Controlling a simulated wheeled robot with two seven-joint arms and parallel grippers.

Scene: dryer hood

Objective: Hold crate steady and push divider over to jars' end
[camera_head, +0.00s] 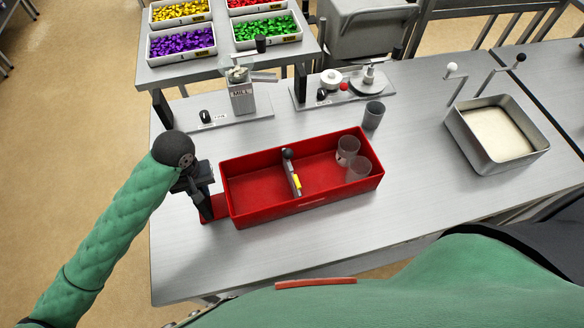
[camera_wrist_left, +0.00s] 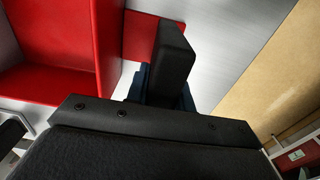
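The red crate (camera_head: 262,217) lies on the grey table. A thin grey divider (camera_head: 293,174) with a dark knob and a yellow patch stands across it near the middle. Two clear jars (camera_head: 347,150) (camera_head: 359,168) stand in the right compartment, apart from the divider; the left compartment is empty. My left gripper (camera_head: 207,206) points down at the red tab (camera_head: 219,211) on the crate's left end. In the left wrist view a black finger (camera_wrist_left: 170,65) covers part of that tab (camera_wrist_left: 140,36); whether the fingers grip it is hidden. My right gripper is out of view.
A grey cup (camera_head: 373,115) stands behind the crate's right end. A mill (camera_head: 241,95) and a plate with a scale-like device (camera_head: 368,80) stand at the back. A metal tray (camera_head: 463,140) with pale contents is at right. Table in front of the crate is clear.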

